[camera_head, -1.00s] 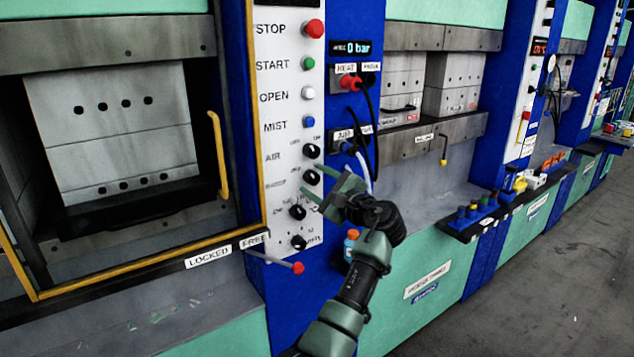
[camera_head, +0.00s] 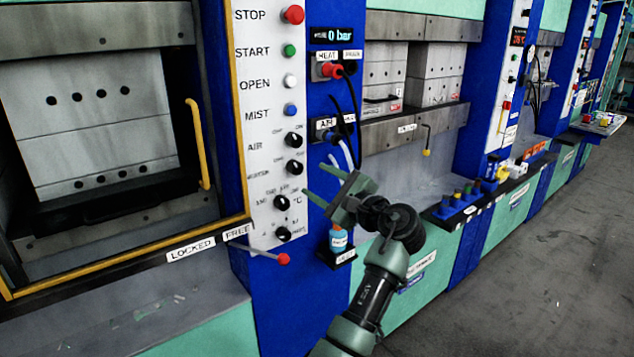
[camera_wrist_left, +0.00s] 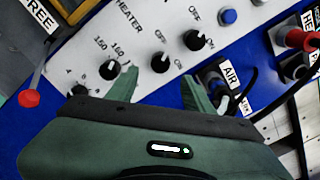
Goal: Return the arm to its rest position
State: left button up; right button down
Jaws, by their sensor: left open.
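My left arm (camera_head: 372,300) comes up from the bottom of the head view, in front of the blue press frame. My left gripper (camera_head: 320,184) is open and empty. Its two green fingers point left toward the lower knobs of the white control panel (camera_head: 268,130). In the left wrist view the open fingers (camera_wrist_left: 165,92) stand apart, with black knobs (camera_wrist_left: 158,63) and the blue AIR connector beyond them. The fingers appear clear of the knobs. My right gripper is in neither view.
A lever with a red knob (camera_head: 284,259) sticks out below the panel, left of my gripper. A small orange-capped bottle (camera_head: 338,237) stands below the gripper. Hoses hang from the HEAT and AIR ports. Grey floor (camera_head: 540,270) is open at the right.

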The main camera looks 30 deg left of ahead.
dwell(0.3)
